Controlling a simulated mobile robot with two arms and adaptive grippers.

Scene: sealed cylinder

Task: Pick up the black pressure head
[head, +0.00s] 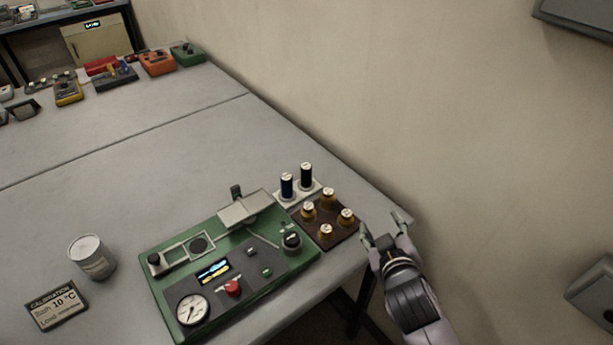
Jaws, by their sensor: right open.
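The black pressure head (306,175) appears to be the black cylinder with a pale top. It stands upright on a small white base (313,188), beside a similar dark blue cylinder (287,186). My right gripper (384,226) is open and empty near the table's right edge. It is to the right of and nearer than the black cylinder, well apart from it. My left gripper is not in view.
A brown block (322,243) with several brass-coloured pieces lies between the white base and my right gripper. A green device (177,320) with a gauge stands to the left. A metal can (94,263) and a calibration sign (56,305) are farther left. A wall runs along the right.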

